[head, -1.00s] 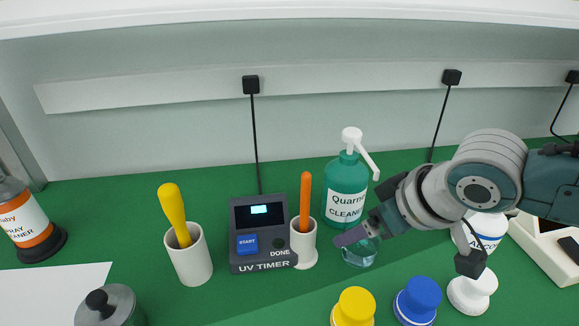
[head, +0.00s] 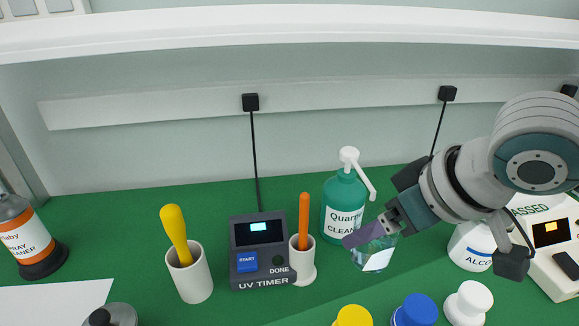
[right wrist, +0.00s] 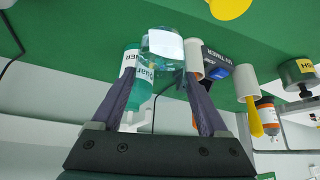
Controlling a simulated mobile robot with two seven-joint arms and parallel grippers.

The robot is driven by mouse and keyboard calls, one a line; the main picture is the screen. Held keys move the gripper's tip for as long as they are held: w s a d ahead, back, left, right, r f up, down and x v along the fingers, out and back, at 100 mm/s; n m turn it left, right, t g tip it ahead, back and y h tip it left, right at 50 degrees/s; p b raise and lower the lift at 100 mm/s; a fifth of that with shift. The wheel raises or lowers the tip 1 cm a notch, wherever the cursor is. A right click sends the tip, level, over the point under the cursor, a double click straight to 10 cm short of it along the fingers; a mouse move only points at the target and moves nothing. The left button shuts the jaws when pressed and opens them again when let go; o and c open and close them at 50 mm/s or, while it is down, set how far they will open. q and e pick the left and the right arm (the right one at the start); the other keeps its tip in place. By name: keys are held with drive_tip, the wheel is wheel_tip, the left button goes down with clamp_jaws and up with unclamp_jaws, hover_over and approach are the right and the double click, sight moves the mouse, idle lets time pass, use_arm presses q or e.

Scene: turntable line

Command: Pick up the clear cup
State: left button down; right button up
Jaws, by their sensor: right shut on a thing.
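The clear cup (head: 378,257) is a see-through, faintly teal cup with a white label patch, just in front of the green pump bottle in the head view. My right gripper (head: 372,236) comes in from the right and is shut on the cup near its upper part. In the right wrist view the cup (right wrist: 163,50) sits between the two dark fingertips (right wrist: 161,72). The cup seems to be slightly off the green surface, but a gap beneath it is hard to see. My left gripper is not in view.
A green pump bottle (head: 343,207) stands right behind the cup. An orange-handled holder (head: 303,262) and the UV timer (head: 262,262) are to its left. Yellow (head: 353,317), blue (head: 415,310) and white (head: 470,303) knobbed items stand in front. A white alcohol bottle (head: 470,248) is to the right.

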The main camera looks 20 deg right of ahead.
drive_tip(key=s+a, duration=0.4)
drive_tip(key=s, duration=1.2)
drive_tip(key=shift+s, duration=0.35)
